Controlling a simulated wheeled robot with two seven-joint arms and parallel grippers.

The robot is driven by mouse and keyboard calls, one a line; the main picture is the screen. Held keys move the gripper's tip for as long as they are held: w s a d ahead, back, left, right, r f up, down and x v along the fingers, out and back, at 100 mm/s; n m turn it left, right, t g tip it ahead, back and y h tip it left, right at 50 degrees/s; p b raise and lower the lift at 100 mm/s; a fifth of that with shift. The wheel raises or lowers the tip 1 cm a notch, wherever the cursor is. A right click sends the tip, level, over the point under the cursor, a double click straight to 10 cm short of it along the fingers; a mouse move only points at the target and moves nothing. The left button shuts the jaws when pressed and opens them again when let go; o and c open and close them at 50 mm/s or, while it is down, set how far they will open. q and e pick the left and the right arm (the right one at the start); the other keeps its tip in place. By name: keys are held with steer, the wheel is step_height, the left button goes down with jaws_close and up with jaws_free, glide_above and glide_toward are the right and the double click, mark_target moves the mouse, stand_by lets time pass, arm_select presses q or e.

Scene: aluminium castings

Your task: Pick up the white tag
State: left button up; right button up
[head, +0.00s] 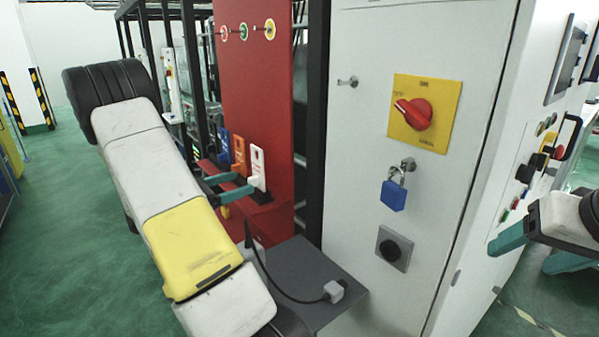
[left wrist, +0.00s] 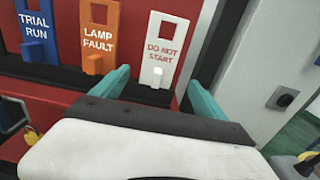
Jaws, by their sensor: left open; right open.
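The white tag (head: 257,166) stands upright at the right end of a row of tags on the red board. In the left wrist view the white tag (left wrist: 164,50) reads "DO NOT START" and has a square hole near its top. My left gripper (head: 232,186) is open in front of it. In the left wrist view the fingertips of my left gripper (left wrist: 160,85) lie either side of the tag's lower part; I cannot tell whether they touch it. My right gripper (head: 530,250) is open at the far right, away from the tag.
An orange tag (left wrist: 98,38) and a blue tag (left wrist: 38,32) stand left of the white one. The red board (head: 258,90) rises behind. A grey shelf (head: 300,262) with a cable and plug is below. A white cabinet (head: 360,130) with a blue padlock (head: 393,195) stands right.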

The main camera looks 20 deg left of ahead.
mark_target(257, 175)
arm_select(q)
steer(key=x, duration=0.7)
steer(key=shift+w+r, duration=0.2)
steer(key=shift+w, duration=0.05)
steer(key=c, duration=1.5)
steer(key=shift+o, duration=0.2)
